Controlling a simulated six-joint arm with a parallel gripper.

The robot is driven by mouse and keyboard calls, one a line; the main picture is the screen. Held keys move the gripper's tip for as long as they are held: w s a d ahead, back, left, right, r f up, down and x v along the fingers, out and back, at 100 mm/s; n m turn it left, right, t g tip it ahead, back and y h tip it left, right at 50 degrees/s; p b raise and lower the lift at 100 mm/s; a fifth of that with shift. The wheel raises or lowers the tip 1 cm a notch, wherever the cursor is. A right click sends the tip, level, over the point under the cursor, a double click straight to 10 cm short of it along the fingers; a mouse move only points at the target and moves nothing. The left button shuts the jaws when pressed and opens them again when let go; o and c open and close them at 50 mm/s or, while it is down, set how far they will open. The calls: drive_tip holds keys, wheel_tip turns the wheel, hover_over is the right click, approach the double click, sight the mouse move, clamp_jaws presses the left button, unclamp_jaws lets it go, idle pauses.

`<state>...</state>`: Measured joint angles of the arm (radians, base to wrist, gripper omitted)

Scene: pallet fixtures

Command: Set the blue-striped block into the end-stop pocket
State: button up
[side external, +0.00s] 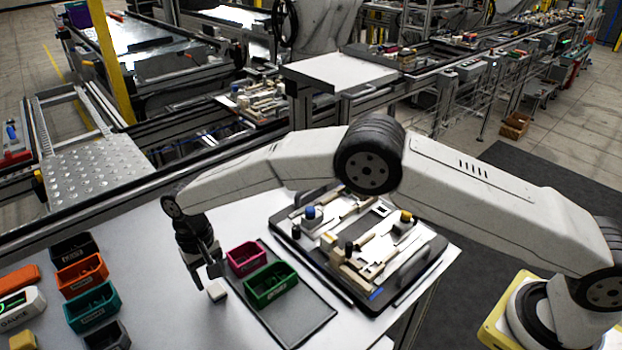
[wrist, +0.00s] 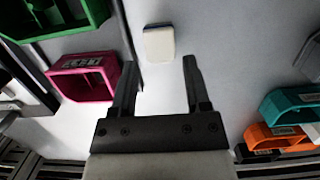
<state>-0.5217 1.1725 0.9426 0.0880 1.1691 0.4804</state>
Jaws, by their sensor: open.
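The block (side external: 217,291) is small and pale and lies on the grey table just below my gripper in the side view. In the wrist view the block (wrist: 159,44) shows a thin blue edge at its top. My gripper (side external: 208,272) points down, open and empty. In the wrist view the fingertips of my gripper (wrist: 159,62) are spread to either side of the block's line, with the block beyond them and apart. The pallet fixture (side external: 417,278) sits to the right, holding several pale fixture pieces. I cannot make out which part is the end-stop pocket.
A magenta bin (side external: 246,260) and a green bin (side external: 270,287) stand on a dark mat (side external: 307,318) between block and pallet. Orange (side external: 82,274) and teal (side external: 92,308) bins stand at the left. Table around the block is clear.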

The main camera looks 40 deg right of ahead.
sight(211, 284)
wheel_tip(211, 284, up, 8)
drive_tip(key=w, duration=0.1)
drive_tip(key=shift+w+r, duration=0.2)
drive_tip(key=shift+d, duration=0.1)
idle(0.6)
drive_tip(key=s+d+r+t, duration=0.1)
drive_tip(key=s+d+r, duration=0.15)
drive_tip(key=d, duration=0.65)
drive_tip(key=s+d+r+t, duration=0.1)
drive_tip(key=s+d, duration=0.2)
drive_tip(key=d, duration=0.6)
drive_tip(key=s+d+t, duration=0.1)
drive_tip(key=s+d, duration=0.5)
drive_tip(key=s, duration=0.3)
drive_tip(key=s+d+f+t, duration=0.1)
drive_tip(key=s+d, duration=0.5)
drive_tip(key=s, duration=0.3)
drive_tip(key=shift+d+f, duration=0.15)
drive_tip(key=shift+f, duration=0.1)
drive_tip(key=shift+o, duration=0.3)
drive_tip(key=shift+r, duration=0.1)
